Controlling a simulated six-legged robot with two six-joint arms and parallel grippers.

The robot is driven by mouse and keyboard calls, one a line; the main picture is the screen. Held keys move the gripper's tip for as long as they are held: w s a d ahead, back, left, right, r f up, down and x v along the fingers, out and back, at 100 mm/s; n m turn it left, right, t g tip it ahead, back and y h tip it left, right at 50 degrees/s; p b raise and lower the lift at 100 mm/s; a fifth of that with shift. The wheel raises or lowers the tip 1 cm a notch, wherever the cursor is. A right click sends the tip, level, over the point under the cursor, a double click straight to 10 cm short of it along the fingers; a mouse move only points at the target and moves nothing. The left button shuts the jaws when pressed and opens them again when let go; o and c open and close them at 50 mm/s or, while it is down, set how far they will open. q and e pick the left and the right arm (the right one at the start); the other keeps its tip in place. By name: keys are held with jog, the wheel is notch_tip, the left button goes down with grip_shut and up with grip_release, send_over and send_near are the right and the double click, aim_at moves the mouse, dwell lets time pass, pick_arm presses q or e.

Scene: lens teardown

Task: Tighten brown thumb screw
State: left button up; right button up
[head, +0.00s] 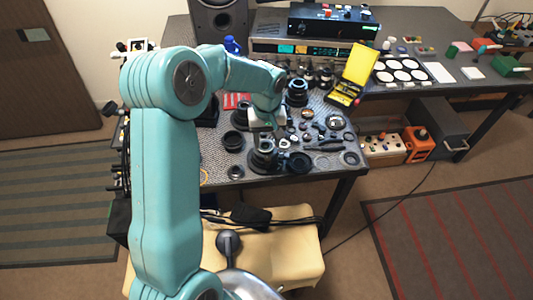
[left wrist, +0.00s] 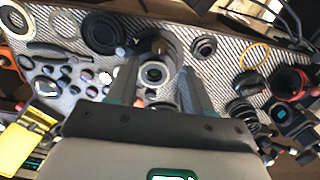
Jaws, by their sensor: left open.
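My left gripper (head: 264,128) hangs over the front of the mat-covered table, above a dark round lens holder (head: 263,158). In the left wrist view its two fingers are apart, and the gripper (left wrist: 159,70) is open with nothing clearly held. A lens part with a pale ring (left wrist: 154,74) shows between the fingers, below them. A small brownish knob, perhaps the brown thumb screw (left wrist: 159,46), shows at the top of the dark holder, just beyond the fingertips. I cannot tell whether the fingers touch the holder. My right gripper is not in view.
Loose rings, lens parts and tools crowd the mat right of the holder. A black ring (head: 299,162) lies close beside it. An open yellow case (head: 358,72) stands behind to the right. A padded stool (head: 290,240) is in front of the table.

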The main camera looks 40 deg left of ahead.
aim_at(268, 158)
pick_arm(q)
notch_tip(268, 158, down, 7)
jog(key=shift+d+f, duration=0.1)
jog(key=shift+d, duration=0.05)
jog(key=shift+c, duration=0.3)
grip_shut()
